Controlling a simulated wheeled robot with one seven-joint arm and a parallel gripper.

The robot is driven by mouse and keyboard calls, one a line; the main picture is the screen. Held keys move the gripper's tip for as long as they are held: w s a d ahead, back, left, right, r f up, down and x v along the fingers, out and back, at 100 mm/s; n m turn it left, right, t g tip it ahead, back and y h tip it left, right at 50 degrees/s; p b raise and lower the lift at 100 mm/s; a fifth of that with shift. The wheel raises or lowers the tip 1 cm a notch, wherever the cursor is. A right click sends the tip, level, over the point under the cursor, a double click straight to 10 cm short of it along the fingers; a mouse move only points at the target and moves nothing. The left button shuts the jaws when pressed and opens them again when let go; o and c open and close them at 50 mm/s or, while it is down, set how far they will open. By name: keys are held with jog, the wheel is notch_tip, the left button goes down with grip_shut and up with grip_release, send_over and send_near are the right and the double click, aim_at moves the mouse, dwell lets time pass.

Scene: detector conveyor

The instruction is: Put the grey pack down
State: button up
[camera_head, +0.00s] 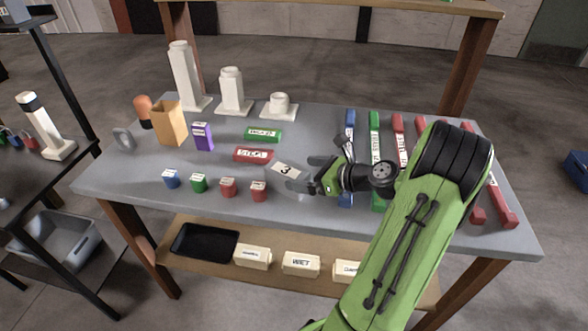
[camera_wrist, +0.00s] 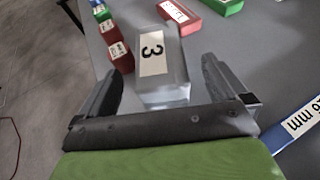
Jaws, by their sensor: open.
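The grey pack (camera_wrist: 166,88), with a white label reading 3, rests on the grey table in the wrist view. It lies between the two spread fingers of my gripper (camera_wrist: 165,84), with a gap at each side. In the head view the pack (camera_head: 287,170) shows mostly as its white label, just left of my gripper (camera_head: 303,176). My gripper is open, low over the table, and its body hides part of the pack's near end.
Red (camera_head: 253,154) and green (camera_head: 264,135) labelled blocks lie behind the pack. Small blue, green and red blocks (camera_head: 228,187) stand to its left. Long coloured bars (camera_head: 375,140) lie at right. White posts (camera_head: 184,78) stand at the back. Bare table (camera_head: 320,128) shows behind my gripper.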

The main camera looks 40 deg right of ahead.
jog(key=p+v, duration=0.2)
jog(key=v, duration=0.5)
jog(key=w+a+r+n+g, duration=0.2)
jog(key=a+n+g, duration=0.2)
jog(key=a+n, duration=0.45)
jog(key=w+a+r+n+g, duration=0.1)
jog(key=a+r+n+g, duration=0.15)
jog(key=a+n, duration=0.6)
jog(key=s+a+r+n+g+h, duration=0.1)
jog(key=s+a+r+n+h, duration=0.2)
jog(key=s+a+n, duration=0.8)
jog(key=s+r+n, duration=0.1)
jog(key=s+n, duration=0.2)
jog(key=n, duration=0.2)
jog(key=shift+a+h, duration=0.2)
jog(key=shift+h, duration=0.1)
jog(key=shift+s+r, duration=0.1)
jog(key=shift+r, duration=0.05)
notch_tip(320, 180, up, 8)
jog(key=p, duration=0.7)
jog(key=shift+f, duration=0.25)
